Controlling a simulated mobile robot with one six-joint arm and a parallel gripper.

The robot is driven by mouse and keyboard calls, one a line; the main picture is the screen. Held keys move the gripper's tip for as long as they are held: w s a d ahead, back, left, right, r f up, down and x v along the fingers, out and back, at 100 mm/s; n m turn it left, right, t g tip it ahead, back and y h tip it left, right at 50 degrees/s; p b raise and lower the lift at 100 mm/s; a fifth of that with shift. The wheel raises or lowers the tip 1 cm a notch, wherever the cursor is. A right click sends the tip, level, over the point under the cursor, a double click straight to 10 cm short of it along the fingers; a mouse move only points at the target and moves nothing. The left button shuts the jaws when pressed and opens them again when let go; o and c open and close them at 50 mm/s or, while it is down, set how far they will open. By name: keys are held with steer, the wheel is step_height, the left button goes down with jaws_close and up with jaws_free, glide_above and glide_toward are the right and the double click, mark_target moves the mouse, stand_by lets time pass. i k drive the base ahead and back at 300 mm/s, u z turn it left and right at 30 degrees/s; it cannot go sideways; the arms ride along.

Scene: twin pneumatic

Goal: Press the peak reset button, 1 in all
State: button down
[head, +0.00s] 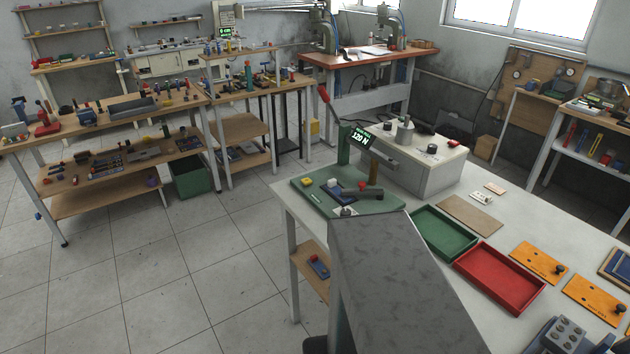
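A small dark display (361,138) with green digits reading about 120 N is mounted by a green column (344,145) on the near bench. The column has a red-tipped lever (324,95) and rises by a green base plate (385,206). On the plate are a small yellow piece (307,182) and a small red piece (362,184). Behind it stands a light grey box (428,172) with a black knob (432,149) and a small red part (452,143) on top. I cannot tell which part is the peak reset button; no label is readable. My gripper is not in view.
The near bench (560,215) holds a green tray (462,255), a red tray (530,297) and orange plates (539,262). A large grey speckled block fills the lower middle and hides part of the bench. Open floor (180,270) lies left.

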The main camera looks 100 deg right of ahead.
mark_target(306, 182)
steer(key=z, duration=1.3)
steer(key=i, duration=0.55)
steer(key=u, duration=0.1)
steer(key=k, duration=0.6)
steer(key=u, duration=0.1)
